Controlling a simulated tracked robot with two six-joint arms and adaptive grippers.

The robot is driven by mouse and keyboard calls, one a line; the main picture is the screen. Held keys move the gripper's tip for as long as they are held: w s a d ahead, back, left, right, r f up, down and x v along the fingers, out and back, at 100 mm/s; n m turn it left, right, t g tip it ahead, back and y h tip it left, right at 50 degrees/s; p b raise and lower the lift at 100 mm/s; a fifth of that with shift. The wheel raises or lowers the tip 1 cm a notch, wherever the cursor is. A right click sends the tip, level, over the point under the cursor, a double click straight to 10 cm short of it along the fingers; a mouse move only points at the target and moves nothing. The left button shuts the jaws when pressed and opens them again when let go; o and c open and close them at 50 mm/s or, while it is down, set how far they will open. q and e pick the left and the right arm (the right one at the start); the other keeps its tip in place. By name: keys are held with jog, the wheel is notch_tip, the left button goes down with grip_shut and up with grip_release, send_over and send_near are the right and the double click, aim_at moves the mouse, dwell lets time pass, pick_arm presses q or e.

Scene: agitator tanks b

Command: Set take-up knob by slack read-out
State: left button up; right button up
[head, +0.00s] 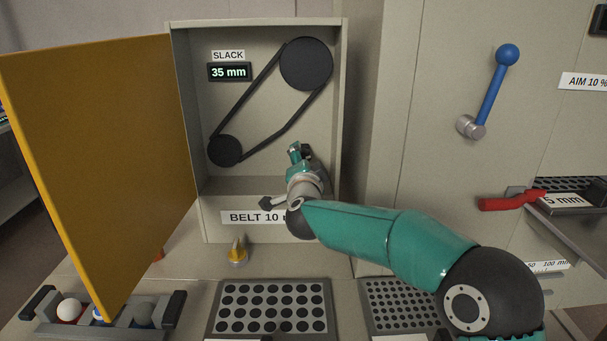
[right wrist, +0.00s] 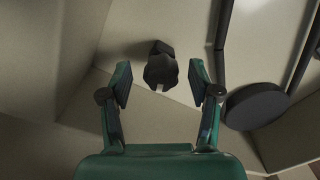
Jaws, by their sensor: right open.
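The open belt cabinet (head: 185,110) holds a black belt (head: 248,98) around a large upper pulley (head: 306,63) and a small lower pulley (head: 225,151). The SLACK read-out (head: 230,72) shows 35 mm. My right gripper (head: 298,153) is at the lower right of the cabinet, open and empty. In the right wrist view, a dark lobed knob (right wrist: 160,70) lies ahead between the parted fingers (right wrist: 160,85), apparently untouched. In the head view I cannot make out the knob; my gripper probably covers it. My left gripper is not in view.
An orange door (head: 105,170) stands open on the left. A BELT 10 label (head: 252,217), partly hidden, is below the belt. Perforated trays (head: 213,313) and a tray with balls (head: 48,325) are in front. A blue lever (head: 491,90) and red handle (head: 500,204) are right.

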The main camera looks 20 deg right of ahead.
jog(key=v, duration=1.1)
jog(key=shift+s, duration=0.1)
